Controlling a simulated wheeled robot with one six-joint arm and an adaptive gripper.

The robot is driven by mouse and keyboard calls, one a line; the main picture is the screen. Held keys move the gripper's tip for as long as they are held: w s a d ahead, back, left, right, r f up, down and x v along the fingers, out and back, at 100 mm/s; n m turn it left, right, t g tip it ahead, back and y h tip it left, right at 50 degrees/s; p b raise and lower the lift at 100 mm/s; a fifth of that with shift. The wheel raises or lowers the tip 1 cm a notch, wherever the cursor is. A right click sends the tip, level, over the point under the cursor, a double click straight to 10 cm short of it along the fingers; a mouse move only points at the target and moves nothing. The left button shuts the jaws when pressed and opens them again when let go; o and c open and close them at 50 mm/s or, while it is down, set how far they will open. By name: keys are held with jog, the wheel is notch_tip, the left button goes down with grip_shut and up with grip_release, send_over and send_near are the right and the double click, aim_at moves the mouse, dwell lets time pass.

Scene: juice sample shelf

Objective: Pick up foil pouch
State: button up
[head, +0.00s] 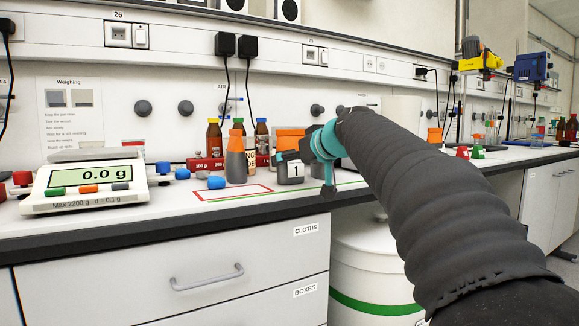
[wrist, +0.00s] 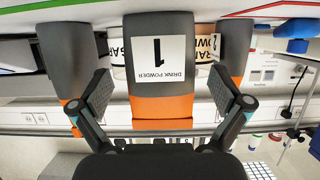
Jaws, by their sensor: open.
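The foil pouch (wrist: 150,105) is grey with an orange band and a white label reading "1 DRINK POWDER". It looks upside down in the wrist view, where it is central. In the head view the pouch (head: 290,174) stands on the bench, partly hidden behind my gripper (head: 318,158). In the wrist view my gripper (wrist: 160,93) is open, with one finger on each side of the pouch. Gaps show between the fingers and the pouch, and the jaws hold nothing.
A similar grey-and-orange container (head: 236,160) stands left of the pouch; another shows at left in the wrist view (wrist: 68,50). Brown bottles (head: 214,138) stand behind. A balance (head: 90,185) reading 0.0 g and a red-outlined sheet (head: 232,192) lie left. The bench edge runs in front.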

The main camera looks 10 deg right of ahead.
jog(key=x, duration=0.2)
jog(key=shift+w+a+f, duration=0.1)
jog(key=shift+w+a, duration=0.05)
jog(key=shift+w, duration=0.05)
jog(key=shift+c, duration=0.3)
jog(key=c, duration=1.2)
jog(key=shift+c, duration=0.5)
